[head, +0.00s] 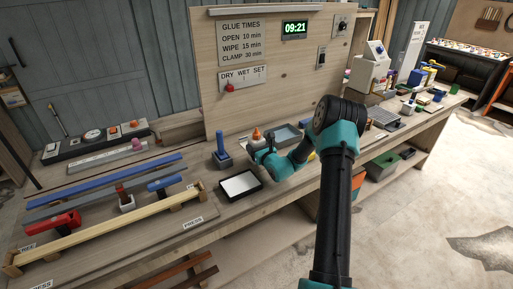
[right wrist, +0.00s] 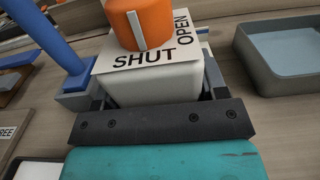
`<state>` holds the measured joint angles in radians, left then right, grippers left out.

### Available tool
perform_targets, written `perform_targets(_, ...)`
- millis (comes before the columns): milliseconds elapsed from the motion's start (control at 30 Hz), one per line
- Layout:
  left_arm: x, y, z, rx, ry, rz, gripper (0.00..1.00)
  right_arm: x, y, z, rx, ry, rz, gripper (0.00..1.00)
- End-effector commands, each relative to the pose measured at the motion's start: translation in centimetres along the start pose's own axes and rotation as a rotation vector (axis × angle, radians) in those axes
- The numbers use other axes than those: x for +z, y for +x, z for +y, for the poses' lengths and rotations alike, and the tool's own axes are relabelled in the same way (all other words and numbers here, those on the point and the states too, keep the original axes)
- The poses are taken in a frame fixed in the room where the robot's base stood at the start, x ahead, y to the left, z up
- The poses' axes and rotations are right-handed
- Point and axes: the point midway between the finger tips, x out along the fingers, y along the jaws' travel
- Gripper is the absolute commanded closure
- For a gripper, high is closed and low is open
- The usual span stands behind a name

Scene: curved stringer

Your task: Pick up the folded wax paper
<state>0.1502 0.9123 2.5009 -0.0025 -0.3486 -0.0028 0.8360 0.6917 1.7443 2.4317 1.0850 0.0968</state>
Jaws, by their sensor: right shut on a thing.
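My right gripper (head: 258,151) is at the bench, left of my teal and black arm. In the right wrist view my right gripper (right wrist: 158,88) is shut on a white block (right wrist: 155,85) with a SHUT/OPEN plate and an orange knob (right wrist: 140,25). Its orange top also shows in the head view (head: 257,134). A flat white sheet (head: 240,184) lies in a black-rimmed tray in front of the gripper. I cannot tell whether it is the folded wax paper; no fold shows. My left gripper is not in view.
A blue-handled tool in a holder (head: 222,150) stands just left of the gripper. A grey tray (right wrist: 252,72) is on the right. Blue bars, a red clamp (head: 53,224) and a pale wooden strip (head: 110,226) fill the left bench. A wooden panel (head: 285,85) stands behind.

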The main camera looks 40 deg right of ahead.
Motion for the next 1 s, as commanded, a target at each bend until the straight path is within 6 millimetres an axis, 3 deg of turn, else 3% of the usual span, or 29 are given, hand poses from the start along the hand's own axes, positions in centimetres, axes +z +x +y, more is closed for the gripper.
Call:
perform_targets(167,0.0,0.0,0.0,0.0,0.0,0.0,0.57,-0.2,0.0,0.0,0.0,-0.001,-0.001,0.72)
perform_targets(200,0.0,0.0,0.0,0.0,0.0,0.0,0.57,-0.3,0.0,0.0,0.0,0.0,0.0,0.31)
perform_targets(433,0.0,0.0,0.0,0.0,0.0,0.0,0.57,-0.3,0.0,0.0,0.0,0.0,0.0,0.09)
perform_targets(800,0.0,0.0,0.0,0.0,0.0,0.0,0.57,0.1,-0.1,0.0,0.0,0.0,0.0,0.09)
perform_targets(1000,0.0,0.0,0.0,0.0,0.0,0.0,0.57,0.0,-2.4,-0.1,-0.001,-0.001,0.001,0.09)
